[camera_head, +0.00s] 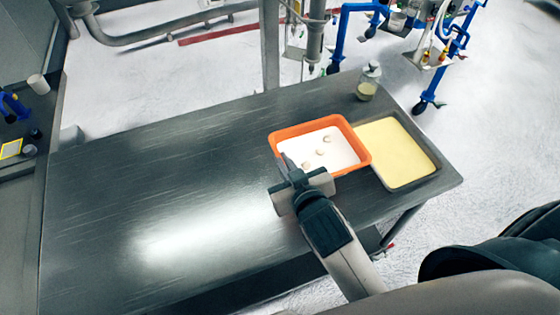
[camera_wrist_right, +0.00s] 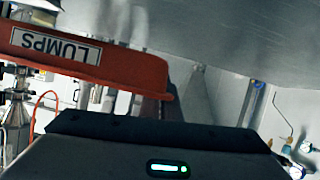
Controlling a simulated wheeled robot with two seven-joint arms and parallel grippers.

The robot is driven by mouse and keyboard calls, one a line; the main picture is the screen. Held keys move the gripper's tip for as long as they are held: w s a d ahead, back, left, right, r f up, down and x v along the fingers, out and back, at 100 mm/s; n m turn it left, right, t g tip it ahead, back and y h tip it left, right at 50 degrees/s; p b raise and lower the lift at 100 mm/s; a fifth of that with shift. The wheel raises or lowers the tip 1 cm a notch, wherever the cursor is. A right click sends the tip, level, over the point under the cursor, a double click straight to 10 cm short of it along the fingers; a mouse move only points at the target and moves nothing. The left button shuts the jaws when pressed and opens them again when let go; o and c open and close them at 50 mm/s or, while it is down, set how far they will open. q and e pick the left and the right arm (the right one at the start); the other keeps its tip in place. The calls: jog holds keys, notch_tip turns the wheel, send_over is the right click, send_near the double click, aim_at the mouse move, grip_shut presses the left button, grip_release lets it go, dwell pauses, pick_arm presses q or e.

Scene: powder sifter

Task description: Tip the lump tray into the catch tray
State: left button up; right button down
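The lump tray is an orange tray (camera_head: 306,126) with a white inside and a few small pale lumps in it. Its LUMPS label shows upside down in the wrist view, on the red-orange tray wall (camera_wrist_right: 85,61). The catch tray (camera_head: 412,185), dark-rimmed with a pale yellow inside, lies directly to its right; the orange rim borders its left edge. My right gripper (camera_head: 287,165) is at the near left corner of the lump tray, with a dark finger at the rim. Its grip is hidden, so I cannot tell if it is closed. My left gripper is out of view.
The trays are at the right end of a long grey metal table (camera_head: 160,165). A glass jar (camera_head: 368,82) with yellowish contents stands behind the catch tray. The table left of the trays is clear. Blue-framed equipment (camera_head: 341,35) stands on the floor beyond.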

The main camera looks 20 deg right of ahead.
dwell(0.4)
